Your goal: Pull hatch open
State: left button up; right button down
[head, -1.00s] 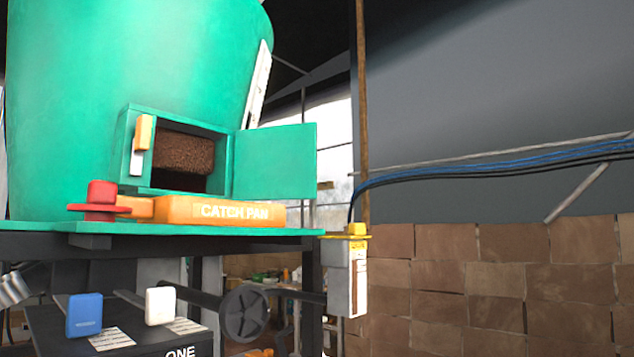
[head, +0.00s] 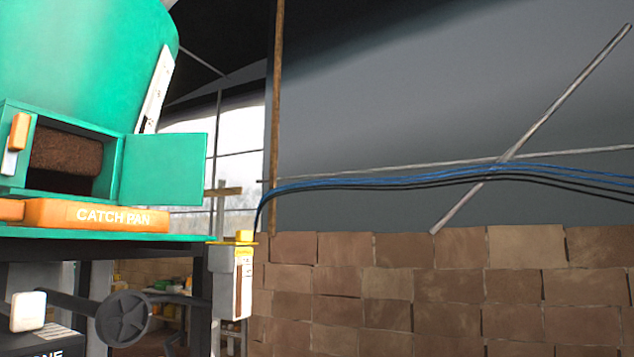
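The hatch door (head: 165,170) is a flat green panel on the side of a large green tank (head: 75,60). It stands swung open to the right of a square opening. Inside the opening a brown, rough block (head: 65,154) fills the upper part, with dark space below it. An orange block (head: 19,131) sits on the left side of the hatch frame. An orange catch pan (head: 100,216) lies on the green ledge below the opening. Neither of my grippers shows in the head view.
A grey box with a yellow top (head: 230,280) hangs at the ledge's right end, with blue cables (head: 400,177) running right. A black handwheel (head: 123,318) and a white block (head: 28,311) are below. A brown block wall (head: 440,290) stands at the right.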

aim_at(158, 168)
jog(key=z, duration=0.8)
jog(key=i, duration=0.95)
jog(key=u, duration=1.7)
